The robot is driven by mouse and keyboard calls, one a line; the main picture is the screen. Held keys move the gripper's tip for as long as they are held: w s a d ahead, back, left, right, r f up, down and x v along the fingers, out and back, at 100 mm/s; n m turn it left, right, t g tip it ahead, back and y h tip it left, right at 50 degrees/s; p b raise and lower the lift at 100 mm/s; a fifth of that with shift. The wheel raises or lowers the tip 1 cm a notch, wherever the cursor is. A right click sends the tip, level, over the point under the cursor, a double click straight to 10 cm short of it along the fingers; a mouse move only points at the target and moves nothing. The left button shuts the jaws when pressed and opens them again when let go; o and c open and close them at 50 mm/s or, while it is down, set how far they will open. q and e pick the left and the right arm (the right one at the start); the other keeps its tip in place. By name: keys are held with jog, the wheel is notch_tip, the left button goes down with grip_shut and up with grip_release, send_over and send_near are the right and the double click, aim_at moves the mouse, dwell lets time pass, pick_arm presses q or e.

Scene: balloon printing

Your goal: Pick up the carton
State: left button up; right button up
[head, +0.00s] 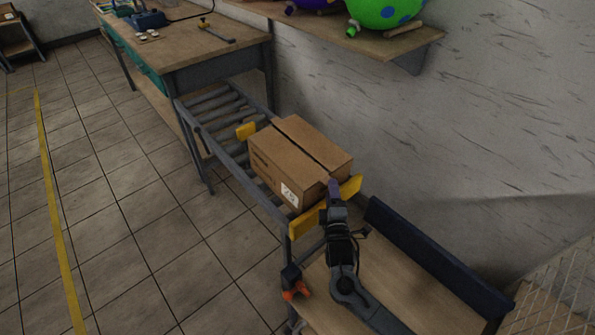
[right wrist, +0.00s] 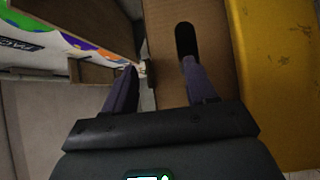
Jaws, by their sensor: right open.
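The brown cardboard carton (head: 290,165) sits closed on the roller conveyor (head: 213,105), with a white label on its near face. My right gripper (head: 334,188) is at the carton's near right end, by a yellow stop plate (head: 308,222). In the right wrist view the right gripper (right wrist: 160,75) is open. One finger's tip is at the dark hand slot (right wrist: 186,38) in the carton's end (right wrist: 222,55); I cannot tell how far in it is. The other finger is to the left, by the carton's edge. My left gripper is out of view.
A second yellow plate (head: 246,131) stands at the carton's far left. A wooden bench (head: 405,265) with a dark back rail is at front right. A wall shelf (head: 330,27) holds balloons. A workbench (head: 190,50) stands behind. Floor at left is clear.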

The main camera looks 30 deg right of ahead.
jog(key=b+x, duration=0.1)
jog(key=x, duration=0.1)
jog(key=b+x, duration=0.1)
jog(key=x, duration=0.1)
jog(key=shift+w+f, duration=0.15)
jog(key=shift+f, duration=0.05)
jog(key=shift+w+d, duration=0.1)
jog(key=shift+w, duration=0.2)
jog(key=shift+s, duration=0.1)
jog(key=shift+c, duration=1.1)
jog(key=shift+r, duration=0.1)
grip_shut()
